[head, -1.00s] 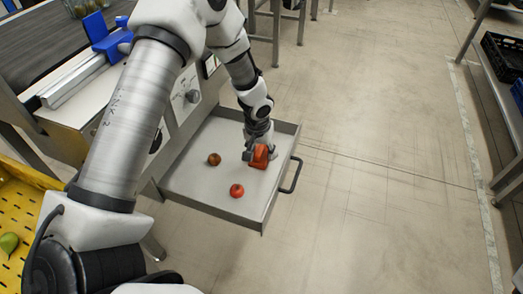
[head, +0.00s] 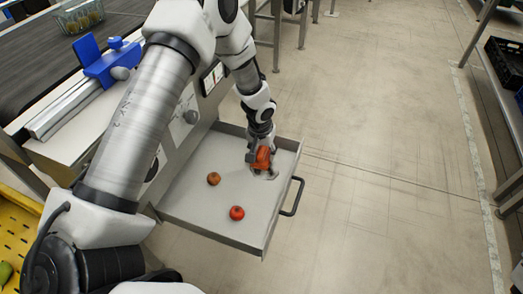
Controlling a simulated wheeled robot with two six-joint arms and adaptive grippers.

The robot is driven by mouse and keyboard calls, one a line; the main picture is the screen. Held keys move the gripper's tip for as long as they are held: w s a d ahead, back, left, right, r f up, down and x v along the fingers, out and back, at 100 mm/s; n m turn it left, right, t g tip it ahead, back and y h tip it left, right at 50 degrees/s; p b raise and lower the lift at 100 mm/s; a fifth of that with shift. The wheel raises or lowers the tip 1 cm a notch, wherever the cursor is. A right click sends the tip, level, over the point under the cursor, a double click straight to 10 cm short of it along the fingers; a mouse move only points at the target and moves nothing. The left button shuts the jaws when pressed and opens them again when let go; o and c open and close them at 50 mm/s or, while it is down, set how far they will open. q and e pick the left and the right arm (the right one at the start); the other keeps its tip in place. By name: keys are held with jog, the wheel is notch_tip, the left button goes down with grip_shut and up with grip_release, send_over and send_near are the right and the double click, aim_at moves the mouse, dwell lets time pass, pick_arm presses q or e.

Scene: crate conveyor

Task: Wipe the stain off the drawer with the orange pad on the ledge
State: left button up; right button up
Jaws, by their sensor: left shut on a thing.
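The grey drawer (head: 195,205) is pulled open from the cabinet front, with its black handle (head: 293,197) on the right. My left gripper (head: 260,163) reaches down into the drawer's far right part and is shut on the orange pad (head: 262,158). The pad is held at or just above the drawer floor; contact is hard to tell. A small greyish mark, perhaps the stain, shows on the floor just right of and below the pad (head: 270,176). My right gripper is not in view.
Two red apples lie in the drawer, one near the middle (head: 214,178) and one nearer the front (head: 237,213). A conveyor (head: 60,55) with a blue guide (head: 105,62) is upper left. A yellow crate (head: 18,235) is lower left. Open floor lies to the right.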

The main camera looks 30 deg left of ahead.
pick_arm(q)
jog(key=shift+w+r, duration=0.1)
jog(key=shift+w, duration=0.25)
notch_tip(320, 180, up, 4)
jog(key=p, duration=0.2)
jog(key=shift+s+f+p, duration=0.1)
jog(key=shift+f+p, duration=0.1)
jog(key=shift+p, duration=0.2)
jog(key=shift+r+p, duration=0.95)
jog(key=shift+p, duration=0.1)
jog(key=shift+r+p, duration=1.05)
jog(key=shift+r, duration=0.15)
